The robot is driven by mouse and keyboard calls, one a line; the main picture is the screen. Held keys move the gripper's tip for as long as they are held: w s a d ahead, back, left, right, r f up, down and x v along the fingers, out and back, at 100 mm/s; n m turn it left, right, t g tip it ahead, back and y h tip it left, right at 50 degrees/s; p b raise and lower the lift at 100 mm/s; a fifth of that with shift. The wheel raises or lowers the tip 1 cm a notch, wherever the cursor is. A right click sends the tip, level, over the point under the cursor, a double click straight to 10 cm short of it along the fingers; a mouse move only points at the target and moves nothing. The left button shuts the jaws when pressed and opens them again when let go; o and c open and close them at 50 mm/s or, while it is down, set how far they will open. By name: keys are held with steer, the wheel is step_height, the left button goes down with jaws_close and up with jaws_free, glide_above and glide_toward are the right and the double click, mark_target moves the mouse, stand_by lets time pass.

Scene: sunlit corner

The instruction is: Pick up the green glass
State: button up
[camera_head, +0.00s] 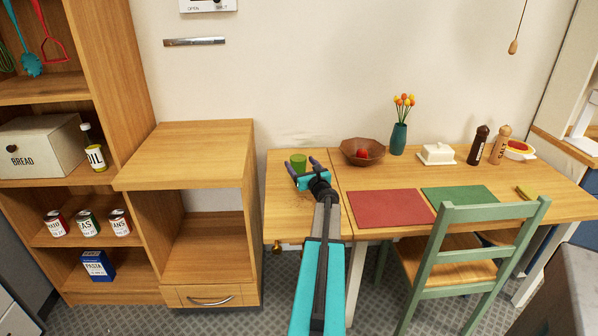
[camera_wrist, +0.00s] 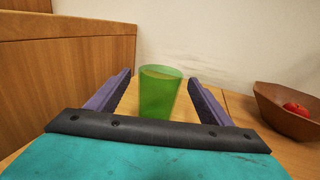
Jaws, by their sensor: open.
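The green glass (camera_head: 299,161) stands upright on the left part of the wooden table, near the wall. In the wrist view the green glass (camera_wrist: 159,92) is translucent and sits between and beyond my two purple fingers. My gripper (camera_head: 304,166) is open at the end of my outstretched arm, just in front of the glass. In the wrist view my gripper (camera_wrist: 160,82) has one finger on each side of the glass, with gaps on both sides. The base of the glass is hidden behind the gripper's dark bar.
A brown bowl (camera_head: 362,152) with a red fruit stands right of the glass; the bowl (camera_wrist: 287,112) also shows in the wrist view. A wooden cabinet (camera_head: 185,156) rises at the left. A red placemat (camera_head: 391,208) lies right of my arm. A green chair (camera_head: 465,258) stands in front.

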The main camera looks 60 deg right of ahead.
mark_target(295, 157)
steer(key=shift+x, duration=0.8)
steer(key=shift+d, duration=0.1)
steer(key=shift+p+x, duration=0.7)
steer(key=shift+x, duration=1.85)
steer(key=shift+w+r, duration=0.1)
steer(key=c, duration=1.3)
steer(key=shift+r, duration=0.1)
steer(key=r, duration=0.1)
steer(key=s+r, duration=0.1)
steer(key=r, duration=0.1)
steer(key=shift+a+r, duration=0.15)
steer(key=shift+a, duration=0.05)
steer(key=s+a, duration=0.1)
steer(key=s, duration=0.3)
steer(key=s+a+r+b, duration=0.1)
steer(key=s+a, duration=0.1)
steer(key=s, duration=0.3)
steer(key=s+a+b, duration=0.1)
steer(key=s+a, duration=0.1)
steer(key=s, duration=0.3)
steer(key=shift+a+r, duration=0.1)
steer(key=shift+r, duration=0.15)
